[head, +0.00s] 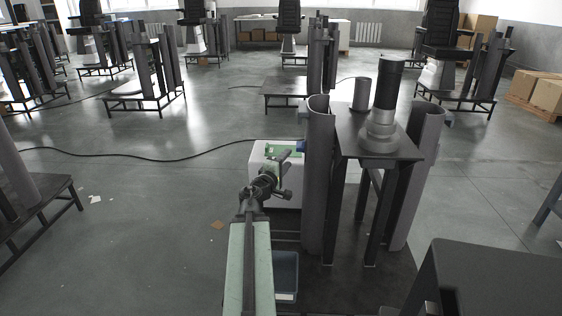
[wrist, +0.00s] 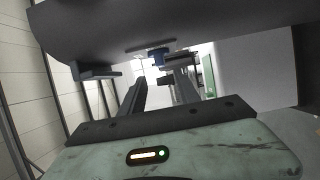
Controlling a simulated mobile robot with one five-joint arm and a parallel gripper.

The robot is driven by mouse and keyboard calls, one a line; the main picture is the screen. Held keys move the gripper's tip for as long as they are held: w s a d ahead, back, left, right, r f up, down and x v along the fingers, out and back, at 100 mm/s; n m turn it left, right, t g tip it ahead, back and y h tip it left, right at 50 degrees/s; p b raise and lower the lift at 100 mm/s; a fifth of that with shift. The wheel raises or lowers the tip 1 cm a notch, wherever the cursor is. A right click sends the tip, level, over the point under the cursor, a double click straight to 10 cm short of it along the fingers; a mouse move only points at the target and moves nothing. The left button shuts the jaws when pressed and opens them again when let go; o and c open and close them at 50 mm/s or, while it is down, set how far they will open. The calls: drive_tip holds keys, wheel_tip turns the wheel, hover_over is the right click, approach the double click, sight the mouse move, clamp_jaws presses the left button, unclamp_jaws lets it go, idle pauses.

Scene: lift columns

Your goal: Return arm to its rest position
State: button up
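My arm reaches forward from the bottom middle of the head view, its pale green link leading to dark joints and a small green end beside the grey lift column. My gripper (wrist: 163,82) shows in the wrist view with its two dark fingers apart and a bright gap between them. Nothing is seen held. A small blue part (wrist: 157,56) sits just beyond the fingertips, below a large grey curved surface (wrist: 200,28). In the head view a blue part (head: 301,146) shows at the column's left side. The fingertips are too small to make out there.
The lift column's grey upright shell (head: 319,190) stands close to the right of my arm, beside a black stand (head: 352,150). A white box (head: 262,165) is behind the arm's end. A bluish bin (head: 286,272) is low beside the arm. Open floor lies left, crossed by a black cable (head: 165,159).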

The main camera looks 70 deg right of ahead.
drive_tip(key=shift+s, duration=0.2)
drive_tip(key=shift+s+d, duration=0.15)
drive_tip(key=shift+s, duration=0.1)
